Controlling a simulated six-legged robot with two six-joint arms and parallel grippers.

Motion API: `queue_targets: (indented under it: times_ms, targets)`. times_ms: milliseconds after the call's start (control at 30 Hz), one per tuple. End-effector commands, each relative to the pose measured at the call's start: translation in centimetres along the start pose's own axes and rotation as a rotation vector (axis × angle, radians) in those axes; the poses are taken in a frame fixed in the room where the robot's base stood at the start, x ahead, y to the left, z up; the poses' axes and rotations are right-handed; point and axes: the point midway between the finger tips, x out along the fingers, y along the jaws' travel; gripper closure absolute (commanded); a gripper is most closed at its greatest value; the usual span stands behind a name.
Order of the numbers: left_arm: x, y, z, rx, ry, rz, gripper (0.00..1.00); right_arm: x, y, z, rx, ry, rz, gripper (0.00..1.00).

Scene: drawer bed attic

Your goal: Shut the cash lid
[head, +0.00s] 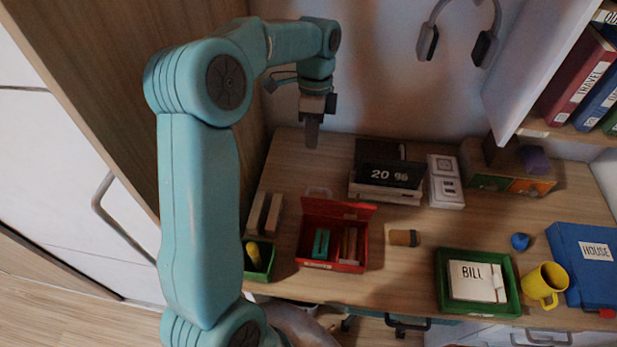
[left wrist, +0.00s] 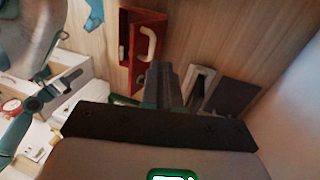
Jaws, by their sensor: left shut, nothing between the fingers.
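The red cash box (head: 333,266) sits on the desk, left of its middle. Its red lid (head: 345,209) stands raised along the back edge, and a pale handle (head: 318,191) sticks up behind it. Teal and brown bundles lie inside the open box. In the left wrist view the red box and lid (left wrist: 126,38) show beyond the fingers, with the pale handle (left wrist: 149,44). My left gripper (head: 312,140) is shut and empty, held above the back of the desk, behind the lid and apart from it.
A flip clock (head: 385,184) stands right of the lid, and a brown roll (head: 404,238) lies right of the box. Wooden blocks (head: 265,213) and a green tray (head: 262,270) lie to its left. A green bill tray (head: 478,309) is at the front right.

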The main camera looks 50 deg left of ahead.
Motion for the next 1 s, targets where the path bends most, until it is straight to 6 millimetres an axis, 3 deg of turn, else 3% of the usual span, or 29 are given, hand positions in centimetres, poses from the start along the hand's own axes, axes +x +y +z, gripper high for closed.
queue_targets:
  times_ms: [400,700,1000]
  targets:
    - [8.8,0.5,0.0,0.001,-0.002,0.007,1.00,-0.7,-0.2,0.0,0.000,0.000,0.000,0.57]
    - [10.4,3.2,0.0,0.001,0.001,0.002,1.00,-1.4,-0.5,0.0,-0.001,0.000,0.000,0.57]
    - [10.6,3.4,0.0,0.000,0.001,0.000,1.00,-1.4,-0.5,0.0,-0.001,0.000,0.000,0.57]
